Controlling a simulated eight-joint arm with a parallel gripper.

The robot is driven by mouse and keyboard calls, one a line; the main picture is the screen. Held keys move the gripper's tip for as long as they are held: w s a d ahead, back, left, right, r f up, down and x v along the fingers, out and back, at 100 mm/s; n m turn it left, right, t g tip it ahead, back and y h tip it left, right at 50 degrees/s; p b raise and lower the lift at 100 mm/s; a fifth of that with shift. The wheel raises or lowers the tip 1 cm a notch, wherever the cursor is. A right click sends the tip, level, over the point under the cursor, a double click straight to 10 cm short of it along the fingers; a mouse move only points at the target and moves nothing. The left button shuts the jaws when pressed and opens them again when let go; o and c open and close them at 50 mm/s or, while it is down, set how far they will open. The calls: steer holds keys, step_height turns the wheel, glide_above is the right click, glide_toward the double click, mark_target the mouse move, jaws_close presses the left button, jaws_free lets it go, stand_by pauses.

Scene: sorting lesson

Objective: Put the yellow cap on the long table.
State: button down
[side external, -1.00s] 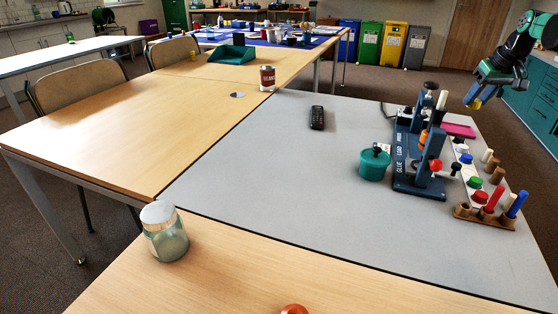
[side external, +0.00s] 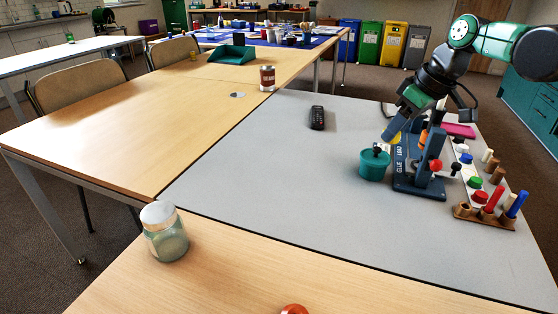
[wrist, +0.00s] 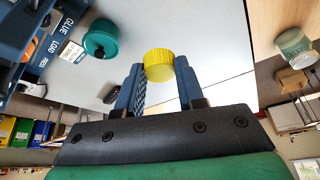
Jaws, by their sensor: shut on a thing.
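The yellow cap (wrist: 158,62) is between the fingertips of my gripper (wrist: 160,76) in the wrist view, and my gripper is shut on it. In the side view my gripper (side external: 391,131) is over the grey table near the blue press, with a bit of the yellow cap (side external: 396,138) showing behind the fingers. The cap looks held above the grey top, close to the teal pot. The long wooden table (side external: 110,130) lies to the left of the grey surface, with a clear top in its near part.
The teal pot (side external: 373,166) and the blue press (side external: 418,184) stand close to my gripper. A black remote (side external: 317,118) lies on the grey top (side external: 270,165). A can (side external: 267,78) and a glass jar (side external: 166,236) stand on wood. Pegs and caps fill the right side.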

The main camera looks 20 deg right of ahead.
steer(key=w+a+r+n+g+y, duration=0.1)
steer(key=w+a+n+y, duration=0.1)
steer(key=a+n, duration=0.5)
steer(key=n+g, duration=0.6)
steer(key=n, duration=0.9)
glide_above(246, 280)
steer(key=d, duration=0.1)
steer(key=f, duration=1.9)
steer(key=shift+w, duration=0.35)
steer(key=shift+f, duration=0.15)
steer(key=c, duration=0.5)
jaws_free()
steer(key=shift+c, duration=0.2)
